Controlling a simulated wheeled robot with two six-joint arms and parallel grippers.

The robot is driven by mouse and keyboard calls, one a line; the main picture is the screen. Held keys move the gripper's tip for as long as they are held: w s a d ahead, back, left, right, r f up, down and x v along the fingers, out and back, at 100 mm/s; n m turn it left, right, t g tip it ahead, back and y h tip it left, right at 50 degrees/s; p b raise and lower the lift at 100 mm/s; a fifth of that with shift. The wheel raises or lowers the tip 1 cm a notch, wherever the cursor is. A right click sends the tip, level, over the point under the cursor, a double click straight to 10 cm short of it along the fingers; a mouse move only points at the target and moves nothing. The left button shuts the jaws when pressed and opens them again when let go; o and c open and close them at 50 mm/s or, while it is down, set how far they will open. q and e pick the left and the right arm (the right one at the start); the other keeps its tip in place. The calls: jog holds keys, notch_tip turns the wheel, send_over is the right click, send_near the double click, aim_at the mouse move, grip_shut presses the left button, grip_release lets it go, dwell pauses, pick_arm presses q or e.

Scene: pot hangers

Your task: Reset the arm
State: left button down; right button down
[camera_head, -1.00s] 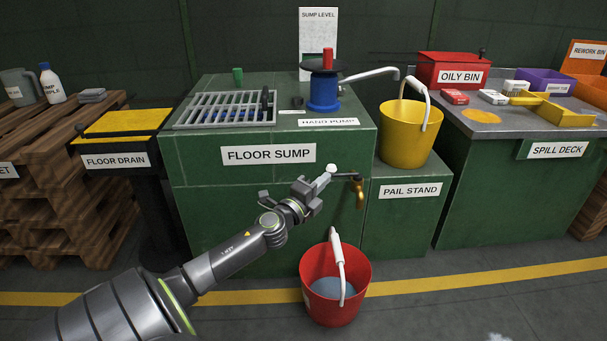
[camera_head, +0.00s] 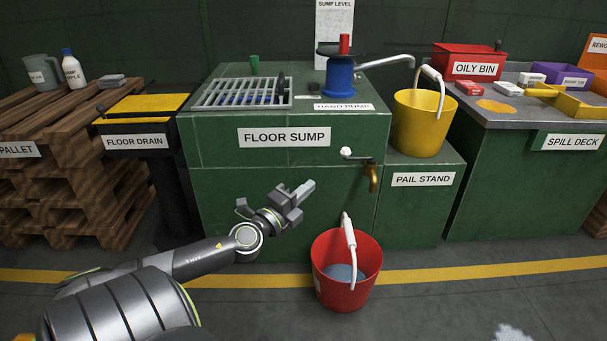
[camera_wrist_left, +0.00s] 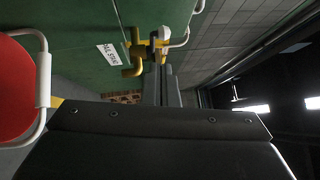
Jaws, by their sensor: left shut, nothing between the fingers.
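My left gripper (camera_head: 304,189) is shut and empty. In the head view it is in front of the green floor sump cabinet (camera_head: 215,150), to the left of and below the tap (camera_head: 373,178) with its white-knobbed lever (camera_head: 346,153). It appears apart from the lever. In the left wrist view the shut fingers (camera_wrist_left: 161,80) point toward the brass tap (camera_wrist_left: 135,60). My right gripper is not in view.
A red bucket (camera_head: 330,285) with liquid in it stands on the floor below the tap. A yellow pail (camera_head: 420,125) sits on the pail stand (camera_head: 425,210). The hand pump (camera_head: 340,78) stands on the cabinet top. The floor left of the bucket is clear.

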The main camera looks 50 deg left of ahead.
pick_arm(q)
jog(key=shift+s, duration=0.3)
